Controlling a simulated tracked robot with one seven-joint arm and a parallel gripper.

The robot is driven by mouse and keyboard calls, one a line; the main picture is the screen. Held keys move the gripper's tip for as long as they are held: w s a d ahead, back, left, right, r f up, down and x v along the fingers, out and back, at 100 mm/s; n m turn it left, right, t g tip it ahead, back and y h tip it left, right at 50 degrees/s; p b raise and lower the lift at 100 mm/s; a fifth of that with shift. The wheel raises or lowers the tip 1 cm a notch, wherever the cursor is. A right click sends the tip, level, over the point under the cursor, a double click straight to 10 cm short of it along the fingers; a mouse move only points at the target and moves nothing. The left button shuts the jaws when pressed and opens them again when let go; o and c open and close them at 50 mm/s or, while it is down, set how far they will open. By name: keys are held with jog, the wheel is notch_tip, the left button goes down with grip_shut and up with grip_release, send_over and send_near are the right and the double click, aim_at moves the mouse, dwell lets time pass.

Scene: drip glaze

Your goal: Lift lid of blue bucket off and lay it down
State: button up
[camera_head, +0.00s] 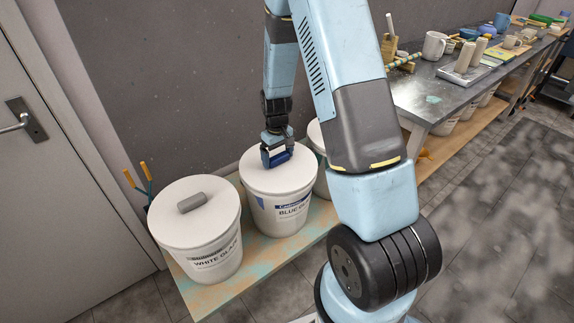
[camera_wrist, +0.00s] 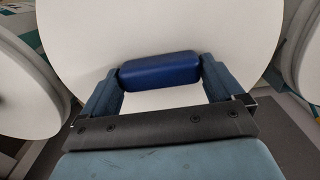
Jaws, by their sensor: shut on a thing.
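The blue-labelled bucket (camera_head: 283,216) stands in the middle of a low wooden bench, its label reading "BLUE" with the rest partly hidden. Its white lid (camera_head: 262,181) appears to sit on the rim, with no clear gap visible. The lid's blue handle (camera_wrist: 160,70) is between my fingers in the wrist view. My gripper (camera_head: 279,157) points down over the lid and is shut on this handle. In the wrist view my gripper (camera_wrist: 160,80) has one finger at each end of the handle, with the white lid (camera_wrist: 190,25) filling the background.
A white-glaze bucket (camera_head: 217,258) with a grey-handled lid stands to the left on the bench (camera_head: 262,262). Another lidded bucket (camera_head: 318,137) stands close on the right, partly behind my arm. A wall rises behind. A worktable (camera_head: 425,92) with pottery is at right.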

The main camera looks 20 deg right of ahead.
aim_at(278, 156)
jog(key=shift+c, duration=1.1)
jog(key=shift+s+r, duration=0.1)
jog(key=shift+r, duration=0.95)
jog(key=shift+r, duration=2.45)
